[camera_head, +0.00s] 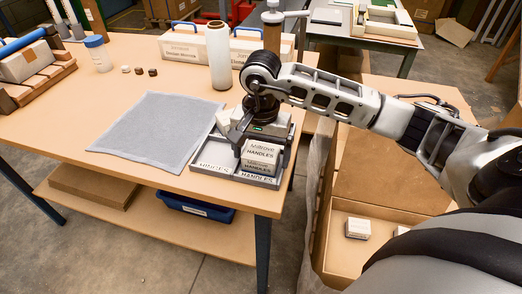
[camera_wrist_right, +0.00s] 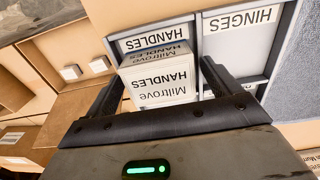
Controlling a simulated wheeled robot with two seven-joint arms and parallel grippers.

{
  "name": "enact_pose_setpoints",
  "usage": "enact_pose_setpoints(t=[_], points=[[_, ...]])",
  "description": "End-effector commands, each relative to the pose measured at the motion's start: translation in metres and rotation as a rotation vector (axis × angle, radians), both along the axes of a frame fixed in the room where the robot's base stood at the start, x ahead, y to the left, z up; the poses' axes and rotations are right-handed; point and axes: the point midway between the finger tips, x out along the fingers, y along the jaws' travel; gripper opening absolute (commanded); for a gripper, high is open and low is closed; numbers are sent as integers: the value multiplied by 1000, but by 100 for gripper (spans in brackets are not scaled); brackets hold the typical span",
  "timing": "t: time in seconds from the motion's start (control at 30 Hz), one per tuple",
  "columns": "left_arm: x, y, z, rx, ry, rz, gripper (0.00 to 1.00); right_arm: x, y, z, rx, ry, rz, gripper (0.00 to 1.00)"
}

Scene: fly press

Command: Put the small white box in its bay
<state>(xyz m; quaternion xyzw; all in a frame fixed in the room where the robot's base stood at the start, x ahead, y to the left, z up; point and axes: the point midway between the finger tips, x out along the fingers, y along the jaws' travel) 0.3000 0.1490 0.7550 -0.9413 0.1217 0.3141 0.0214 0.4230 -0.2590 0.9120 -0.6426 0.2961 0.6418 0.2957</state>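The small white box, printed Miltrove HANDLES (camera_head: 262,150), is at the right-hand bay of a grey divided tray (camera_head: 212,171), behind the HANDLES label. It also shows in the right wrist view (camera_wrist_right: 160,82), between the fingers and close to the HANDLES label. My right gripper (camera_head: 262,148) reaches down over the box. In the right wrist view the gripper (camera_wrist_right: 163,75) has its fingers wide, one on each side of the box, with a narrow gap at the right finger. The bay floor under the box is hidden. My left gripper is not in view.
The HINGES bay (camera_wrist_right: 238,50) beside it looks empty. A grey cloth (camera_head: 155,125) lies left of the tray. A white roll (camera_head: 218,55) and labelled bins (camera_head: 182,50) stand behind. A large carton (camera_head: 335,245) at right holds small white boxes (camera_head: 357,229).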

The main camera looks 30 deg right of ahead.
Motion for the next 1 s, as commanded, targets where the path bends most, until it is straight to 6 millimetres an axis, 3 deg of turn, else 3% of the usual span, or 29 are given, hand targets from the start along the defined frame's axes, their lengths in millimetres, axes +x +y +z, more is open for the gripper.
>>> enact_pose_setpoints(t=[0.27, 0.7, 0.83, 1.0], points=[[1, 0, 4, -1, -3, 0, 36, 1, 0, 8, -1, -2, 0, 90], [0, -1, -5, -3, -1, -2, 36, 1, 0, 97, 0, -6, -1, 90], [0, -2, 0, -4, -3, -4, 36, 1, 0, 116, 0, -3, -1, 90], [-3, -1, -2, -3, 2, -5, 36, 0, 0, 124, -1, 1, -1, 90]])
